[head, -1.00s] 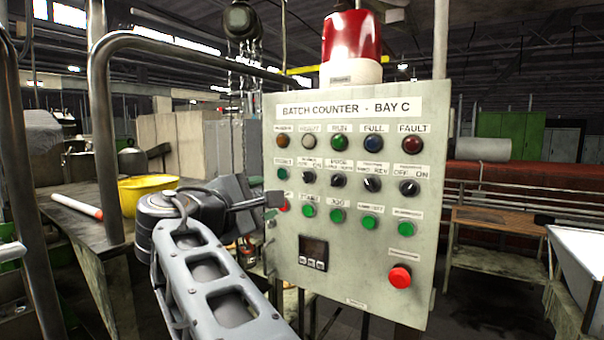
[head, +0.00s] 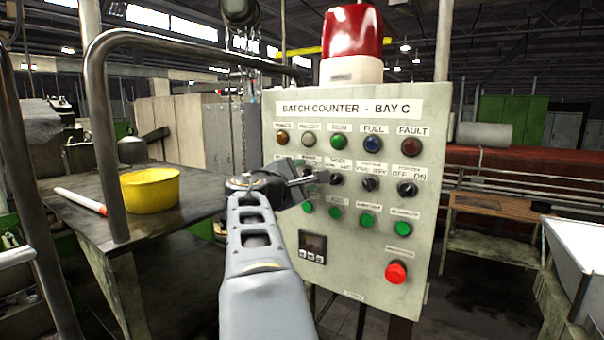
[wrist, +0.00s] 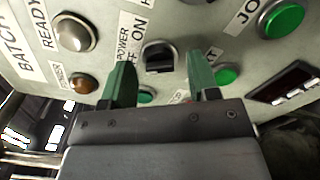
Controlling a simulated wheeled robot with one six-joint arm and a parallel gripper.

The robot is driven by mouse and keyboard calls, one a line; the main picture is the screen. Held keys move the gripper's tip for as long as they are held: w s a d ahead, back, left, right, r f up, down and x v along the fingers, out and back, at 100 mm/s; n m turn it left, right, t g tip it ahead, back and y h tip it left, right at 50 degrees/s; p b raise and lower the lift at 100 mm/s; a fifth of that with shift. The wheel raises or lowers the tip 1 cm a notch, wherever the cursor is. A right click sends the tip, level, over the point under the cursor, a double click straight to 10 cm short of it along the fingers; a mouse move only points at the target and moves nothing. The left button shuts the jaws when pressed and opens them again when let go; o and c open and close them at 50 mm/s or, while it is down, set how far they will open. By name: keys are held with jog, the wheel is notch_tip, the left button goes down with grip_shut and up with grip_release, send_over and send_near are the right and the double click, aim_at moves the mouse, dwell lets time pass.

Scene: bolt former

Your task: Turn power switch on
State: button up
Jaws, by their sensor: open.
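The power switch (wrist: 159,57) is a black rotary knob on the pale panel, with a "POWER OFF ON" label beside it in the wrist view. I cannot tell which way it is turned. My gripper (wrist: 160,72) is open, its two green fingers on either side of the knob in the picture, with nothing between them. Whether the fingertips reach the panel is unclear. In the head view my gripper (head: 312,176) is in front of the left part of the panel's switch row and hides the power switch.
The panel (head: 345,262) carries several lamps, knobs and green buttons, plus a red button (head: 396,272) low right. A green button (wrist: 225,75) lies close to the right finger. A railing (head: 100,130) and a table with a yellow bowl (head: 150,191) stand left.

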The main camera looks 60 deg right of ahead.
jog(key=shift+d, duration=0.2)
jog(key=shift+c, duration=0.4)
jog(key=c, duration=0.8)
jog(key=shift+f, duration=0.1)
jog(key=shift+c, duration=0.2)
jog(key=shift+m+b, duration=0.3)
jog(key=shift+b, duration=0.2)
jog(key=shift+m+b, duration=5.7)
jog(key=shift+b, duration=0.5)
